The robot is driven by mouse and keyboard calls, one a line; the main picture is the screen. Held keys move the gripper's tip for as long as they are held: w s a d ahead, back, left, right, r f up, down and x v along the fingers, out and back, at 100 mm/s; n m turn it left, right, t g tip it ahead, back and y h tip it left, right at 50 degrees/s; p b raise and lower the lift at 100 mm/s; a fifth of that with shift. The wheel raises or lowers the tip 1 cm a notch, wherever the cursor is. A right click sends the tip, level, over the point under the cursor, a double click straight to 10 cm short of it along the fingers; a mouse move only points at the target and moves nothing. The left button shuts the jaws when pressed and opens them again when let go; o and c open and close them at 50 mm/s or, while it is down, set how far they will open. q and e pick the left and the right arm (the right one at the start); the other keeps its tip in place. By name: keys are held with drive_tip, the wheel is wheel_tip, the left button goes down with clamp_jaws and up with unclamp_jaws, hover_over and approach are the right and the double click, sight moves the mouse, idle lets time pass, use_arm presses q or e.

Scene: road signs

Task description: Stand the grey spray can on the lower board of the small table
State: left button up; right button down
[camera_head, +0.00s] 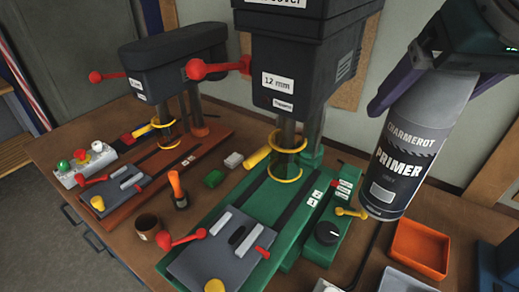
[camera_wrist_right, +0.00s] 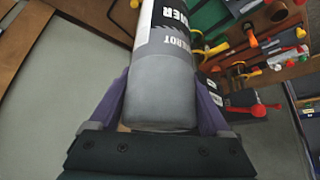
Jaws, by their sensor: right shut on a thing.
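The grey spray can (camera_head: 405,160), with a black band marked PRIMER, is at the right of the head view. My right gripper (camera_head: 430,92) is shut on it near its upper end in that view. The can is raised in front of the workbench, slightly tilted in the picture. In the right wrist view the can (camera_wrist_right: 163,85) sits between the two purple fingers. I cannot clearly identify the small table or its lower board; a wooden piece of furniture (camera_head: 14,154) shows only partly at the far left. My left gripper is not in view.
The workbench (camera_head: 130,118) carries a green drill press (camera_head: 295,75), an orange-based drill press (camera_head: 165,60) and a control box (camera_head: 85,165). An orange bin (camera_head: 418,250) stands below the can. A brown cup (camera_head: 148,227) is near the front edge. Grey floor (camera_head: 45,235) shows at left.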

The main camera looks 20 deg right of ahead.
use_arm(q)
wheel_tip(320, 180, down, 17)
drive_tip(key=b, duration=1.4)
use_arm(e)
drive_tip(key=w+d+f+m, duration=0.1)
drive_tip(key=d+f, duration=0.1)
drive_tip(key=f, duration=1.3)
drive_tip(key=w+d+f+m+h, duration=0.1)
drive_tip(key=d+f, duration=0.2)
drive_tip(key=f, duration=1.2)
drive_tip(key=shift+w+g, duration=0.3)
drive_tip(key=shift+w, duration=0.1)
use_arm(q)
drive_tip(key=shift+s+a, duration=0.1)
use_arm(e)
drive_tip(key=shift+f, duration=0.15)
unclamp_jaws()
